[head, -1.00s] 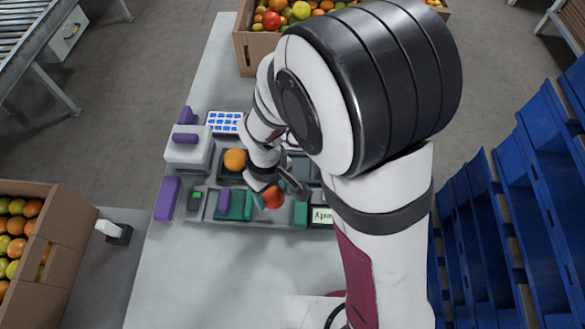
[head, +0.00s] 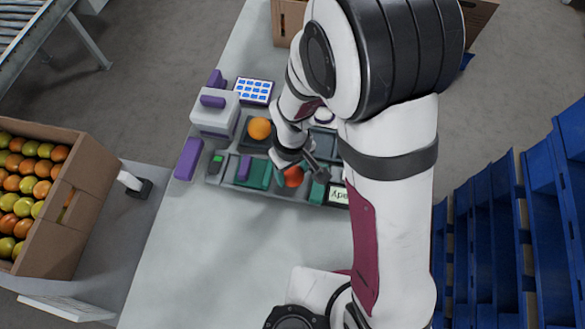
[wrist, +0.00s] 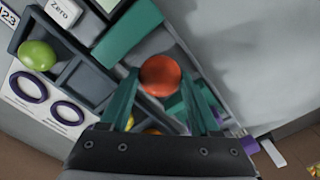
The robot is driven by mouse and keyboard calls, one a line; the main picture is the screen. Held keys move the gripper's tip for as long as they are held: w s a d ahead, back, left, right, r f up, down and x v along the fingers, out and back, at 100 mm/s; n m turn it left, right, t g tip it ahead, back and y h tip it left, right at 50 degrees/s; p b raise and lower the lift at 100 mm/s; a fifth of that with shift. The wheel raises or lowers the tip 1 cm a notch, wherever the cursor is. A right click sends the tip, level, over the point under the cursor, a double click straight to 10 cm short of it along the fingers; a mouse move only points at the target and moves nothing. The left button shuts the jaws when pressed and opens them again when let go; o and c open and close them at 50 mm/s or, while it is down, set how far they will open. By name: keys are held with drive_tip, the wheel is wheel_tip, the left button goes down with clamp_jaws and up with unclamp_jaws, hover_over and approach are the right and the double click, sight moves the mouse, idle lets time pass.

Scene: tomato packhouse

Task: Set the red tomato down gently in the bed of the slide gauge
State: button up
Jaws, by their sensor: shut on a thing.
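The red tomato (head: 293,176) is between the fingertips of my gripper (head: 289,163), which is shut on it. In the wrist view the tomato (wrist: 160,75) sits between the two teal fingers of my gripper (wrist: 160,88). The slide gauge (head: 255,175), with teal blocks, a purple slider and a small green display, runs along the near side of the grey fixture. The tomato is over the gauge's bed, between a teal block on the left and another (head: 318,192) on the right. I cannot tell whether it touches the bed.
An orange tomato (head: 259,128) lies in a dark tray behind the gauge. A white box with purple parts (head: 214,112) and a blue-keyed pad (head: 254,91) stand to the left. A green tomato (wrist: 37,55) shows in the wrist view. The near table (head: 210,255) is clear.

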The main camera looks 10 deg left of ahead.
drive_tip(key=shift+f, duration=0.55)
drive_tip(key=o, duration=1)
drive_tip(key=shift+c, duration=0.4)
drive_tip(key=shift+c, duration=1.3)
drive_tip(key=shift+r, duration=3.5)
